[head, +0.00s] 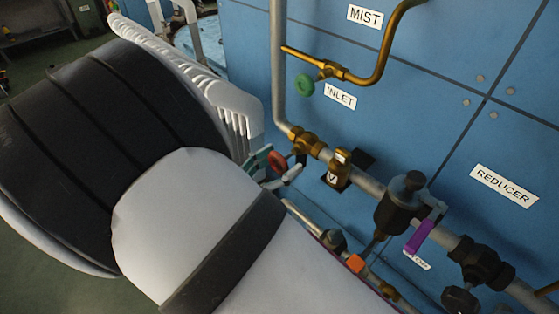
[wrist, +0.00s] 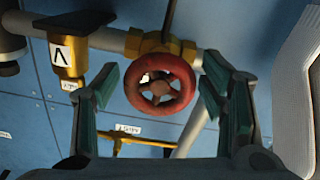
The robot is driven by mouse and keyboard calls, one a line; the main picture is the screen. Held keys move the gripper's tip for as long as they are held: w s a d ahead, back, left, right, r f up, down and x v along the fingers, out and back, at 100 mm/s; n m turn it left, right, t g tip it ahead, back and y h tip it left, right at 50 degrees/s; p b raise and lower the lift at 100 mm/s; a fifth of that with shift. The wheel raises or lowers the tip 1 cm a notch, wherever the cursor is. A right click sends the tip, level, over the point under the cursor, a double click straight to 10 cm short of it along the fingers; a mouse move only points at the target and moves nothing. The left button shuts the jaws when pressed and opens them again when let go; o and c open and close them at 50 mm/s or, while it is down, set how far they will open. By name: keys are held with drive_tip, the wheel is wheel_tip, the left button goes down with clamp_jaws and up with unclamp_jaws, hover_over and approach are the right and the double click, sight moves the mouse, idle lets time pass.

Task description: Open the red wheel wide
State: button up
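The red wheel (wrist: 160,92) is a small handwheel on a brass valve (wrist: 150,42) in a grey pipe. In the wrist view it faces the camera in the middle, between the two green-padded fingers of my gripper (wrist: 164,95). The fingers are apart, with a gap on both sides of the wheel; neither appears to touch it. In the head view the red wheel (head: 278,162) shows beside my gripper's fingers (head: 275,168), and my arm hides most of the gripper.
A blue panel (head: 440,90) stands behind the pipes. A brass gauge fitting (head: 340,165), a dark reducer (head: 400,200) and a purple lever (head: 421,236) lie to the right along the pipe.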

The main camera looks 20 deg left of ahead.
drive_tip(key=c, duration=0.8)
